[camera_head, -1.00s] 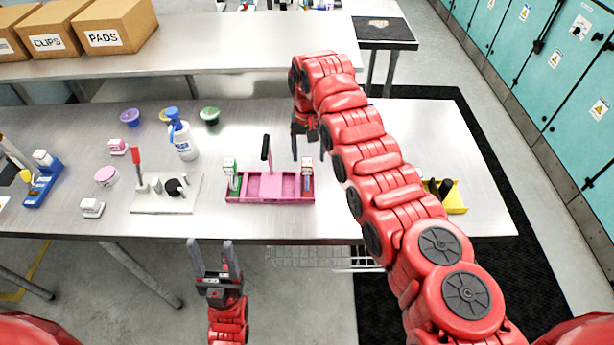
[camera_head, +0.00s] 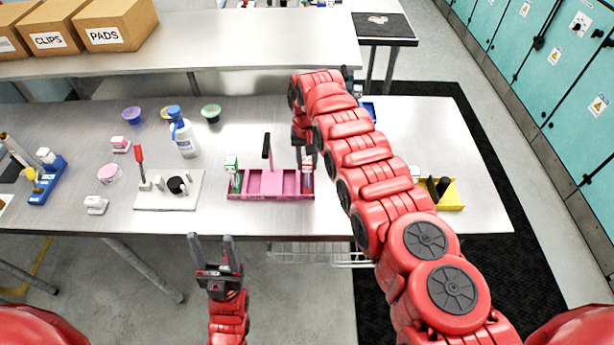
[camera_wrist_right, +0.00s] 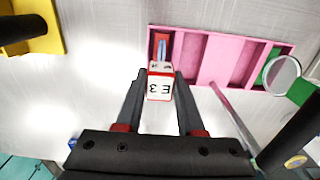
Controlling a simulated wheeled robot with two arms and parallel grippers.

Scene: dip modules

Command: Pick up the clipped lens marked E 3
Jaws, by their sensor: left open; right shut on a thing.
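The clipped lens marked E 3 shows its white, red-edged label end (camera_wrist_right: 159,88) in the right wrist view. It is at the end compartment of the pink tray (camera_head: 272,184), upright; whether it still touches the tray floor I cannot tell. My right gripper (camera_wrist_right: 160,80) is shut on it, one finger on each side. In the head view this gripper (camera_head: 305,160) is over the tray's right end and partly covers the lens. A green-topped clipped lens (camera_head: 232,168) stands at the tray's left end. My left gripper (camera_head: 212,238) is open and empty in front of the table edge.
To the left are a white stand (camera_head: 160,201), a spray bottle (camera_head: 184,137) and small bowls. A yellow holder (camera_head: 450,196) lies right, beyond my right arm. Table in front of the tray is clear.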

